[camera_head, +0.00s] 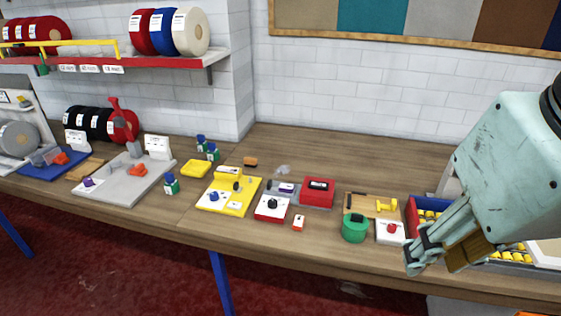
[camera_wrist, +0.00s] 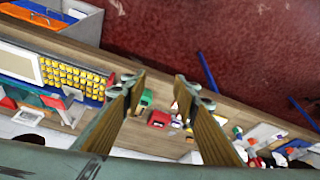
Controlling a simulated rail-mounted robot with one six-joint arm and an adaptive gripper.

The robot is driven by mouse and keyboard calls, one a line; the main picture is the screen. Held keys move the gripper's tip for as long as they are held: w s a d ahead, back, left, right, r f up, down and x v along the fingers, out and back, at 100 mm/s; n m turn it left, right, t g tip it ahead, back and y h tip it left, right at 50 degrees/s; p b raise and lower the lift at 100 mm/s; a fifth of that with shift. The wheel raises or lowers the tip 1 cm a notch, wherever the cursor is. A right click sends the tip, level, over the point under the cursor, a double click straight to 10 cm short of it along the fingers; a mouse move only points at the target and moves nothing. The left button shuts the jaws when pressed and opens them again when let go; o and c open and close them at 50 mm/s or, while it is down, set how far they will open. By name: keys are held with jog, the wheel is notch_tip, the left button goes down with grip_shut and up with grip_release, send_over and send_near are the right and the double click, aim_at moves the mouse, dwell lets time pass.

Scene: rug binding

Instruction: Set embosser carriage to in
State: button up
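A red machine block (camera_head: 318,190) stands on a grey base in the middle of the bench. A small purple-and-white part (camera_head: 287,189) sits on that base, left of the block. This looks like the embosser and its carriage, but I cannot tell for sure, nor read the carriage's setting. A red-and-white box with a black knob (camera_head: 271,206) stands just in front. My gripper (camera_head: 430,258) is at the right, in front of the bench, well apart from these. In the wrist view my gripper (camera_wrist: 158,84) has its fingers spread with nothing held between them.
A green round pot (camera_head: 355,230) and a white box with a red button (camera_head: 390,231) stand left of my gripper. A blue-and-red tray of yellow pieces (camera_head: 428,214) is partly behind my arm. A yellow plate (camera_head: 229,196) lies further left. A shelf (camera_head: 130,64) holds rolls.

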jog(key=shift+w+r, duration=0.35)
jog(key=shift+w, duration=0.2)
jog(key=shift+c, duration=0.4)
jog(key=w+a+r+g+p, duration=0.1)
jog(key=w+r, duration=0.2)
jog(key=w, duration=0.5)
jog(key=w+a+r+p, duration=0.1)
jog(key=w+a+r, duration=0.1)
jog(key=w, duration=0.6)
jog(key=m+g+p, duration=0.3)
jog(key=p, duration=0.4)
send_over(269, 182)
notch_tip(269, 182, down, 28)
jog(key=shift+w+r, duration=0.1)
jog(key=shift+w, duration=0.05)
jog(key=shift+f, duration=6.95)
